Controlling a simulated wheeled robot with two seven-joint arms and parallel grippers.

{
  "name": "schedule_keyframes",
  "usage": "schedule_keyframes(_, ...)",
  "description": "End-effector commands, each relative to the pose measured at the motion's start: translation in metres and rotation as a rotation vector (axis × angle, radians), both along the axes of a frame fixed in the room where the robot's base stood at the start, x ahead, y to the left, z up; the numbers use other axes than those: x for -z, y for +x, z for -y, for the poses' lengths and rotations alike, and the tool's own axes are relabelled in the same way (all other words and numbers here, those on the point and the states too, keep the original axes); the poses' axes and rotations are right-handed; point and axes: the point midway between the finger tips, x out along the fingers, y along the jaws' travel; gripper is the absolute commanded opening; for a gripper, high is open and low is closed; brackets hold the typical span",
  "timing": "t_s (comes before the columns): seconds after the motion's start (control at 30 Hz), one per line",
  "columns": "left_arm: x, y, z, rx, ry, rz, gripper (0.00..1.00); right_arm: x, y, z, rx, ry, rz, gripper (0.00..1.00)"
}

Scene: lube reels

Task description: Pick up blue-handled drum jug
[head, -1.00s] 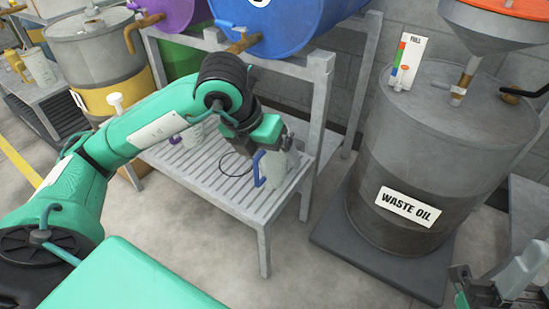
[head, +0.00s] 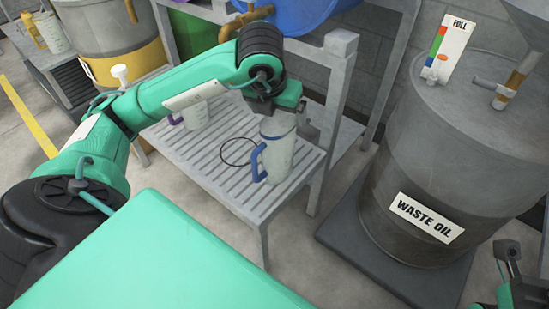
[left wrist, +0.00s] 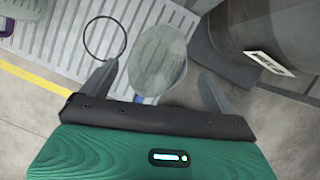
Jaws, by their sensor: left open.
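The blue-handled drum jug (head: 279,158) stands upright on the slatted grey bench below the blue drum, its blue handle towards the left. My left gripper (head: 287,118) is open just above and around the jug's top. In the left wrist view, the pale round jug top (left wrist: 157,58) lies between the two spread fingers of the left gripper (left wrist: 160,72), with a gap on the right side. The left finger is close to the jug; contact cannot be told. Part of my right arm (head: 510,268) shows at the lower right corner; its jaws are unclear.
A purple-handled jug (head: 196,115) stands further left on the slatted bench (head: 215,170), and a thin dark ring (head: 238,151) lies beside the blue-handled jug. A bench post (head: 335,100) rises close behind. The waste oil drum (head: 440,150) stands to the right.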

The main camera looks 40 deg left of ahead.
Motion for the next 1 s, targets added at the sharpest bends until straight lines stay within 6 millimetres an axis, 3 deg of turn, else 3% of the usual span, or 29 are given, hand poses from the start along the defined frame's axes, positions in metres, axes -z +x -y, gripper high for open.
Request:
schedule_keyframes(0.53,0.054,0.017,-0.008,0.000,0.000,-0.001,0.92,-0.005,-0.001,-0.010,-0.036,0.005,0.063,0.36)
schedule_keyframes(0.87,0.059,0.020,-0.009,0.001,-0.001,0.000,0.92,-0.009,-0.001,-0.013,-0.043,0.005,0.068,0.36)
schedule_keyframes(0.9,0.059,0.020,-0.009,0.001,-0.001,0.000,0.90,-0.009,-0.001,-0.013,-0.043,0.005,0.068,0.36)
schedule_keyframes(1.0,0.059,0.020,-0.009,0.001,-0.001,0.000,0.70,-0.009,-0.001,-0.012,-0.043,0.005,0.068,0.36)
